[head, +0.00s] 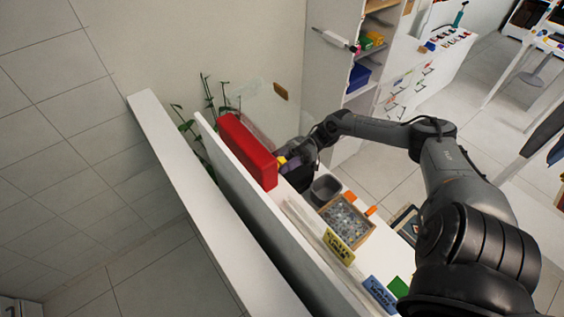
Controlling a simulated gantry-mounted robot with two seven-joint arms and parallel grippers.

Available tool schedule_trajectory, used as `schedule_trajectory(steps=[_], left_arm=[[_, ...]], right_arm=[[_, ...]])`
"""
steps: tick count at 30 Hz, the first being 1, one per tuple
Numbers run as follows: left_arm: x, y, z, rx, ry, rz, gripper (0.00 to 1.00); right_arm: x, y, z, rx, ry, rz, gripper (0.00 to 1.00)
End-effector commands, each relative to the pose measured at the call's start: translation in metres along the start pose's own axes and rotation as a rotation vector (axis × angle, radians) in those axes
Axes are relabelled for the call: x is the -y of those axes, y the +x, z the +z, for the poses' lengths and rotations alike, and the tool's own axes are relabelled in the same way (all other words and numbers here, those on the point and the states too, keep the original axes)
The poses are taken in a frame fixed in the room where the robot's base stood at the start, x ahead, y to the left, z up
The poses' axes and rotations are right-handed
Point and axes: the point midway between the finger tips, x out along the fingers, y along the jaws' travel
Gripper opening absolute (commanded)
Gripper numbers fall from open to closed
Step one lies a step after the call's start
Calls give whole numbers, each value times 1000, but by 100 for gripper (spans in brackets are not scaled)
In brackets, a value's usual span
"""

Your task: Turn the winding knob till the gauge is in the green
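My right arm reaches in from the right, and its dark gripper (294,160) is beside a red box (247,150) on the white counter (292,212). A small yellow part (282,160) shows between the gripper and the red box. I cannot tell whether the gripper touches it, or whether the fingers are open or shut. I cannot make out the winding knob or the gauge; the wrist hides part of this area. My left gripper is not in view.
Near the gripper stand a grey bin (325,187) and a wooden tray (349,222) of small grey pieces. Yellow (338,246) and blue (379,294) labelled blocks lie farther along. A white panel (240,195) edges the counter. An open wardrobe (338,75) stands behind.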

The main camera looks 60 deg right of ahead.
Motion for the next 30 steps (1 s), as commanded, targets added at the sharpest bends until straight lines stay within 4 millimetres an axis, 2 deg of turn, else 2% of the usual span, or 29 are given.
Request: schedule_trajectory(steps=[7, 8, 12, 30], left_arm=[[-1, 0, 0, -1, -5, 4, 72], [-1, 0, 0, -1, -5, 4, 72], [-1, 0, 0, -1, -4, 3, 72], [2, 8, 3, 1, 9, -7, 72]], right_arm=[[0, 0, -2, -2, -2, -2, 17], [0, 0, -2, -2, -2, -2, 49], [0, 0, -1, -2, -2, -1, 71], [-2, -6, 1, 1, -2, -4, 72]])
